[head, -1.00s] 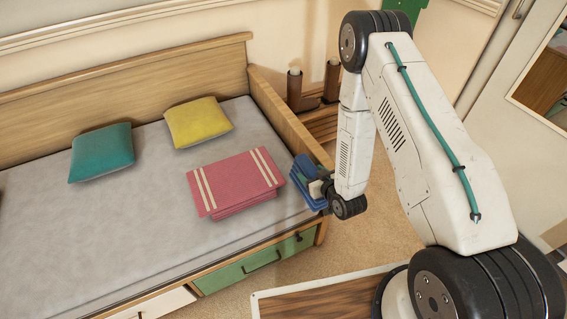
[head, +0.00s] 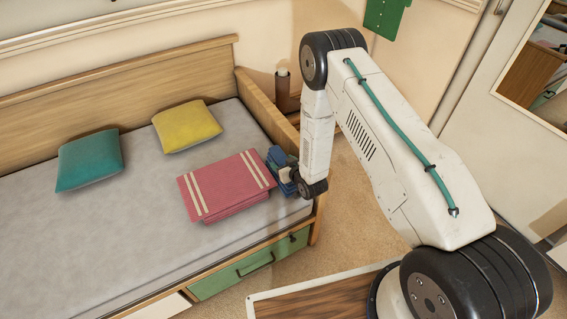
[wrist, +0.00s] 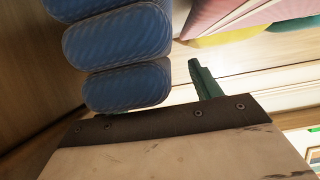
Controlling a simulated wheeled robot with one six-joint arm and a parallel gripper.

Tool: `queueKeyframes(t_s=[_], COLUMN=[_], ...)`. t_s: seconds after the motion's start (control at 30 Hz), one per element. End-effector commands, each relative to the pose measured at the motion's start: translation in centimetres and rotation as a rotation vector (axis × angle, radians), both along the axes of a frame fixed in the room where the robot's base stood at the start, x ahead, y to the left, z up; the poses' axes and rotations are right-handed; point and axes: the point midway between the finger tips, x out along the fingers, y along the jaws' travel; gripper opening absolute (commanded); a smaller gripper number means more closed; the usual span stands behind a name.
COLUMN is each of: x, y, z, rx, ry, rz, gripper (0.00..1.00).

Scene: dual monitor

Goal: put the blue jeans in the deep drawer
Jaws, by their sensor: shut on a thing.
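The blue jeans (head: 276,160) are a folded bundle at the bed's right end, beside the pink folded stack (head: 226,186) in the head view. My gripper (head: 288,178) is shut on them, partly hidden by my wrist. In the wrist view the jeans (wrist: 118,45) show as thick blue folds at upper left, beside one dark green finger (wrist: 205,80). I cannot tell whether they touch the mattress or the stack. A green drawer front (head: 240,270) with a dark handle is under the bed; a pale drawer front (head: 160,306) is left of it, partly out of frame.
The grey mattress (head: 110,235) is mostly clear. A teal pillow (head: 89,160) and a yellow pillow (head: 187,126) lie at the back. The bed's wooden end board (head: 266,110) stands close to my gripper. Carpet (head: 345,215) is open to the right.

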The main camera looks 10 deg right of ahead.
Motion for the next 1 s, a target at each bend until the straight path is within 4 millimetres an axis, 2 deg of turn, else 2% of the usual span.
queueKeyframes(t_s=[0.3,0.33,0.4,0.73,0.87,1.0], x=[0.1,0.0,0.0,0.0,-1.5,-4.1], y=[0.0,0.0,0.0,0.0,-0.5,-1.3], z=[-0.2,-0.2,-0.2,0.2,0.7,1.9], rx=[0.001,0.000,0.000,0.001,0.001,0.001], ry=[-0.003,-0.001,-0.001,-0.002,0.000,0.000], rz=[0.000,0.000,0.000,0.000,-0.001,-0.001], gripper=[0.07,0.72,0.85,0.85,0.85,0.85])
